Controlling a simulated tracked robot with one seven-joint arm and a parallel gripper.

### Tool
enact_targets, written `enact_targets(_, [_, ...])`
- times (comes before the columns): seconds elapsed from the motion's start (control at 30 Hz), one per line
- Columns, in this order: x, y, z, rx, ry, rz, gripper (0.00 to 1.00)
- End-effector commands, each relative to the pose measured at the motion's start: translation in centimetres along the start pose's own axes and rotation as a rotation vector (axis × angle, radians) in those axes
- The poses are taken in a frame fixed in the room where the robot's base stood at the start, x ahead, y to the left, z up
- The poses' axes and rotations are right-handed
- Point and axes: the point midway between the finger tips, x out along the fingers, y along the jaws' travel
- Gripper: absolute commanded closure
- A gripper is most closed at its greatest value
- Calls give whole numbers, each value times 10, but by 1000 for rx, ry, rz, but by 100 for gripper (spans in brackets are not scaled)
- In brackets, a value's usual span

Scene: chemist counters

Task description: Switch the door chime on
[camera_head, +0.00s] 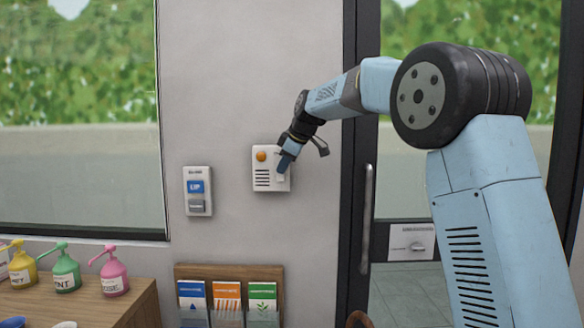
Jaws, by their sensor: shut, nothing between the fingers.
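The door chime looks to be the white wall box (270,182) with an orange round lamp or button (262,156) at its upper left and a dark slotted grille (262,177) below it. A pale switch-like part (281,178) shows at its right side. My gripper (284,165) is shut and empty, its tip over the right part of the box, by the pale part. I cannot tell whether it touches. My fingers hide part of the box's upper right.
A wooden rack (225,273) with several leaflets hangs below the box. A wooden counter (140,302) with coloured pump bottles (113,273) stands at the lower left. A dark-framed glass door with a vertical handle (366,220) is on the right.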

Motion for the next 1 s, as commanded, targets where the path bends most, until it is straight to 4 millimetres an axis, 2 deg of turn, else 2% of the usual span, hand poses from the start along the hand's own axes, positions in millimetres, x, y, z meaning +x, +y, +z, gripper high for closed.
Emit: enact_targets(1.0, [-14, 3, -9, -2, 2, -1, 100])
